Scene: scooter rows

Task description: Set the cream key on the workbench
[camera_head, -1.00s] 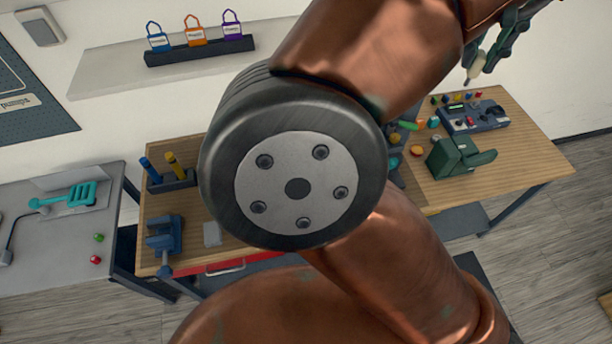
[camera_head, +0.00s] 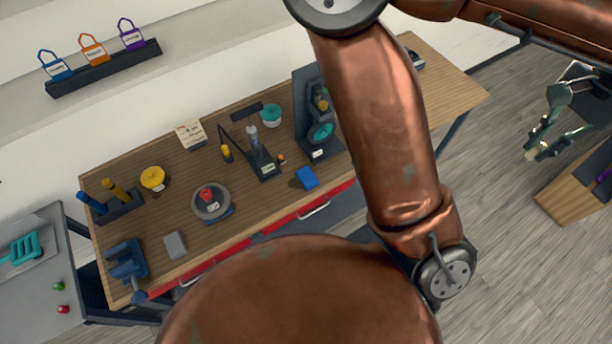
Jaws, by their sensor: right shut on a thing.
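The workbench (camera_head: 160,212) has a wooden top and runs across the middle of the head view, with part of it behind my copper arm. My right gripper (camera_head: 539,143) is at the right, out past the workbench's right end and over the floor side. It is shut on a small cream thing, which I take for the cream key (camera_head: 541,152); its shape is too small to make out. The key is apart from the workbench top. My left gripper is not in view.
On the workbench are a blue vise (camera_head: 126,262), a yellow pot (camera_head: 153,178), a round dish with a red knob (camera_head: 211,201), a blue block (camera_head: 307,178) and a dark machine (camera_head: 310,110). A grey table (camera_head: 40,285) stands left. A wooden-topped unit (camera_head: 560,192) stands lower right.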

